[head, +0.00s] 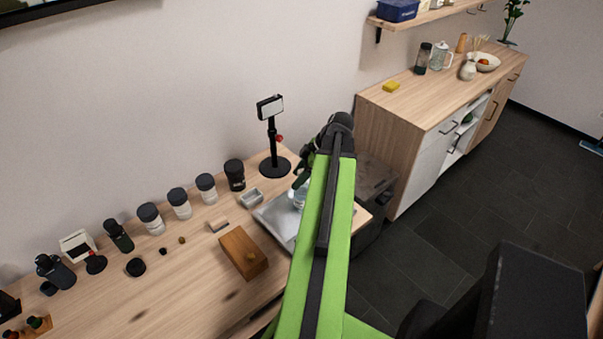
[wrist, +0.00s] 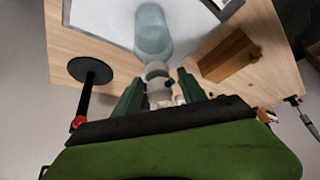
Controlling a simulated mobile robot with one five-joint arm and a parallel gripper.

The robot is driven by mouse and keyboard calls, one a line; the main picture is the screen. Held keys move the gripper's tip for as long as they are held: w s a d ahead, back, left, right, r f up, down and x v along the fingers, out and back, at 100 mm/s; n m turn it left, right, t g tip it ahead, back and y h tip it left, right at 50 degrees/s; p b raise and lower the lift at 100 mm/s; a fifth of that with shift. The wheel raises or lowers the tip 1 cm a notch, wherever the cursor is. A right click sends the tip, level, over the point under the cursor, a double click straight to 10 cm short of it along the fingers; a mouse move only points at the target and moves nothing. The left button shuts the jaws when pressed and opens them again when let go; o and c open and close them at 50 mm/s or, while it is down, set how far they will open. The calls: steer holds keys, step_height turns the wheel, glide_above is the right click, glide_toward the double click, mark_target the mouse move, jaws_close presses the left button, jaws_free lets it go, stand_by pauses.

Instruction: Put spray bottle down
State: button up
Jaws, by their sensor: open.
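The spray bottle has a clear bluish body (wrist: 153,32) and a white spray head (wrist: 158,88). In the head view the bottle (head: 299,196) shows only in part behind my arm. It appears to stand upright on a pale grey tray (head: 272,215) at the right end of the wooden table; its base is not clearly seen. In the wrist view my gripper (wrist: 159,76) is open, with its two dark green fingers on either side of the spray head and gaps visible beside it. In the head view my gripper (head: 304,172) is mostly hidden by my arm.
A black tripod stand (head: 273,140) with a screen stands behind the tray. A wooden block (head: 243,252) and a small grey dish (head: 251,198) lie left of it. Several jars (head: 179,203) line the wall side. The front middle of the table (head: 180,290) is clear.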

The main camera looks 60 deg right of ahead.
steer(key=p+v, duration=0.8)
steer(key=v, duration=0.3)
steer(key=shift+p, duration=0.4)
